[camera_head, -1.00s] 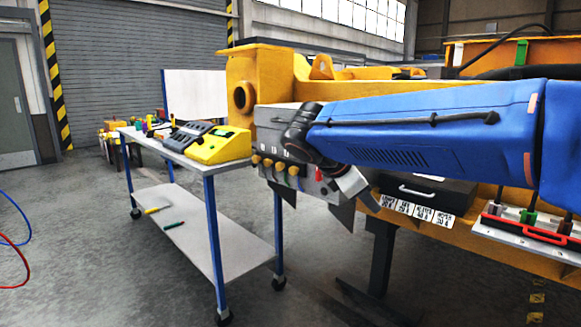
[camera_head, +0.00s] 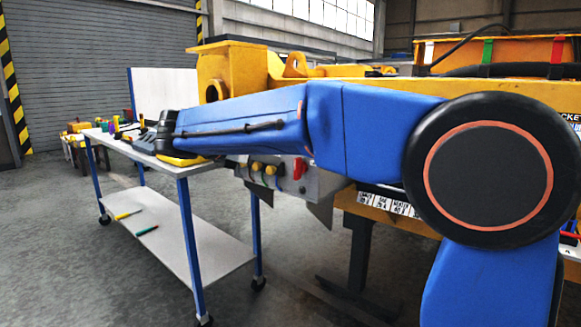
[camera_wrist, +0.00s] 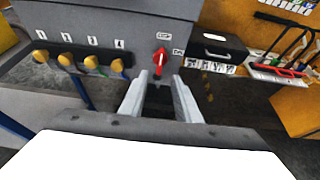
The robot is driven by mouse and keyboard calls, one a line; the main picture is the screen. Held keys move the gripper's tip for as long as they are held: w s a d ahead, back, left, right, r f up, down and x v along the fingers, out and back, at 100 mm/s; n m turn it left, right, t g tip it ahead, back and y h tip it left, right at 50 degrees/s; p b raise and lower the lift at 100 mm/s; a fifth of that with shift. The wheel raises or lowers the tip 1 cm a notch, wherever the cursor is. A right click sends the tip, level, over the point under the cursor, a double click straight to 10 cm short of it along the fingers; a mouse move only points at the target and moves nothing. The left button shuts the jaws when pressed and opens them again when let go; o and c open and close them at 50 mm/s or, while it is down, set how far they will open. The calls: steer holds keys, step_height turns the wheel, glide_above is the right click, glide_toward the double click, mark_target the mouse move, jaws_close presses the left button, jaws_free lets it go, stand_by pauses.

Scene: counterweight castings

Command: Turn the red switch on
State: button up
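The red switch (camera_head: 299,168) is on the front of a grey panel (camera_head: 325,187), right of a row of yellow knobs (camera_head: 257,167). In the wrist view the red switch (camera_wrist: 160,57) has its handle roughly upright, with small labels above and to its right, too small to read surely. My gripper (camera_wrist: 159,78) is open, its two grey fingers apart with nothing between them. Its fingertips appear just below the switch in the wrist view, one to each side; I cannot tell whether they touch the panel. In the head view the gripper is hidden, and my blue arm crosses above the switch.
A cart (camera_head: 205,175) with a yellow device (camera_head: 180,160) stands left of the panel. A black case (camera_wrist: 218,46) and a tray of red-handled tools (camera_wrist: 275,72) lie to the right. The floor at left (camera_head: 50,240) is clear.

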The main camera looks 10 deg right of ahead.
mark_target(295, 166)
steer(key=x, duration=1.2)
steer(key=shift+w+d+f, duration=0.1)
steer(key=shift+d+f, duration=0.05)
steer(key=shift+d, duration=0.05)
steer(key=shift+c, duration=0.3)
jaws_close()
